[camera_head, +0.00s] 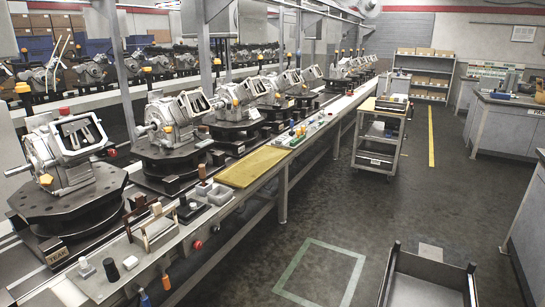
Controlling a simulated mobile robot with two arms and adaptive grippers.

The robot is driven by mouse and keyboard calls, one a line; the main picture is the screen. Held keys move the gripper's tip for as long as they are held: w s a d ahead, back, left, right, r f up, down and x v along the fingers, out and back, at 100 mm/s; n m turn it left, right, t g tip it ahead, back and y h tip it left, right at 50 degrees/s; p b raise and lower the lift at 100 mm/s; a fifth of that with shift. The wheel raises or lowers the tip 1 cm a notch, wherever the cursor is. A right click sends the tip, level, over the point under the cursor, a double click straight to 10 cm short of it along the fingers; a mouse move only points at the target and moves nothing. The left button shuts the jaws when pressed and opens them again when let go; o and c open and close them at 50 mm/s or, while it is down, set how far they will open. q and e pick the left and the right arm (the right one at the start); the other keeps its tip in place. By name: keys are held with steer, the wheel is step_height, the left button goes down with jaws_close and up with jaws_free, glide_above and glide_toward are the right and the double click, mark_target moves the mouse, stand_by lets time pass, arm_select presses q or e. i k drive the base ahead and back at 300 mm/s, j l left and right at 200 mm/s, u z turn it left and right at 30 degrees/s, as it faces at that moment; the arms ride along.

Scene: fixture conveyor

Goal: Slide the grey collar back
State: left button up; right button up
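I cannot single out the grey collar for certain. Small fixtures stand along the front ledge (185,242) of the conveyor at lower left. Among them are a small grey piece with a narrower top (86,267), a black cylinder (111,269) and a pale short cylinder (130,262). Behind them stand a dark brown frame (130,222) and a pale wooden frame (147,238). A dark block (190,209) and a light grey block (220,195) sit further right. Neither of my grippers shows in the head view.
Grey machine housings (64,155) ride on dark round pallets (70,200) along the conveyor. A yellow-brown mat (252,167) lies on the ledge. A trolley (380,138) and an open dark-rimmed tray (430,280) stand right. The floor between is mostly clear.

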mark_target(216, 100)
steer(key=i, duration=2.35)
